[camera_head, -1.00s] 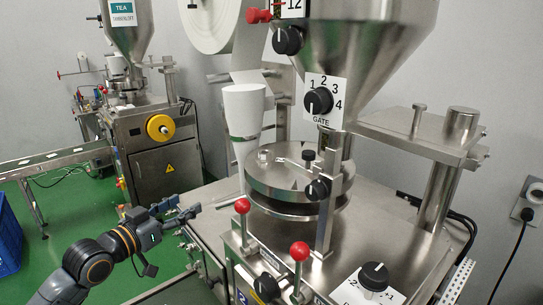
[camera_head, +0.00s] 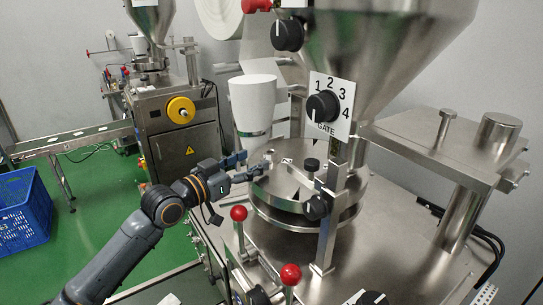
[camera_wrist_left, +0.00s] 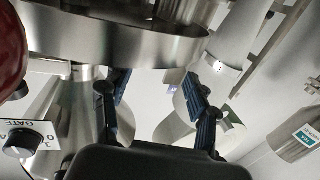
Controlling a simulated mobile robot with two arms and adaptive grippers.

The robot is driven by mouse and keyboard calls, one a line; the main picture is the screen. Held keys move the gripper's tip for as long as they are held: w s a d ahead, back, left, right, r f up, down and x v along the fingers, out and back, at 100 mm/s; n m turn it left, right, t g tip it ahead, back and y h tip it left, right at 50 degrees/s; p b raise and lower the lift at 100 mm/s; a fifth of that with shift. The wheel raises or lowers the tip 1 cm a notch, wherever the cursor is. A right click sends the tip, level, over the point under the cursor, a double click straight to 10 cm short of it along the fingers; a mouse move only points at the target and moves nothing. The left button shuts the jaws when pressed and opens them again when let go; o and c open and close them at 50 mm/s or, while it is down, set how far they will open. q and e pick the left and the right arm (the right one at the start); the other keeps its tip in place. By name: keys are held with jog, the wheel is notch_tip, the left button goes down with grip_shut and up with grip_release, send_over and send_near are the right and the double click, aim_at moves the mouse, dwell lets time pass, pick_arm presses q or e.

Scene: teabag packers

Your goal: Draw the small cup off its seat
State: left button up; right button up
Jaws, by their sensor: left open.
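A small metal piece (camera_head: 268,157), which looks like the small cup, stands at the left edge of the round steel disc (camera_head: 282,185) in the head view. It is too small there to make out its seat. My left gripper (camera_head: 251,165) is open just left of it, fingers pointing right at the disc's rim. I cannot tell whether a finger touches it. In the left wrist view the open fingers (camera_wrist_left: 157,80) are apart with nothing clearly between them, and the disc's side (camera_wrist_left: 120,38) is above. The cup is not clear there. My right gripper is out of view.
A white tapered tube (camera_head: 253,104) stands close behind my gripper. The steel hopper (camera_head: 390,45) and gate dial (camera_head: 323,105) overhang the disc. Red-knobbed levers (camera_head: 239,213) stand in front. A blue crate (camera_head: 25,220) is on the floor at left.

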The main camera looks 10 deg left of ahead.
aim_at(265, 155)
pick_arm(q)
jog(key=shift+w+d+r+p, duration=0.15)
jog(key=shift+w+d+p, duration=0.15)
jog(key=shift+w+p, duration=0.25)
jog(key=x, duration=0.1)
jog(key=p+x, duration=0.1)
jog(key=x, duration=0.1)
jog(key=shift+w+d+f+p, duration=0.1)
jog(key=shift+w+f+p, duration=0.05)
jog(key=shift+f+p, duration=0.15)
jog(key=shift+w+d, duration=0.15)
jog(key=shift+w, duration=0.1)
jog(key=shift+f, duration=0.1)
jog(key=shift+c, duration=0.5)
grip_shut()
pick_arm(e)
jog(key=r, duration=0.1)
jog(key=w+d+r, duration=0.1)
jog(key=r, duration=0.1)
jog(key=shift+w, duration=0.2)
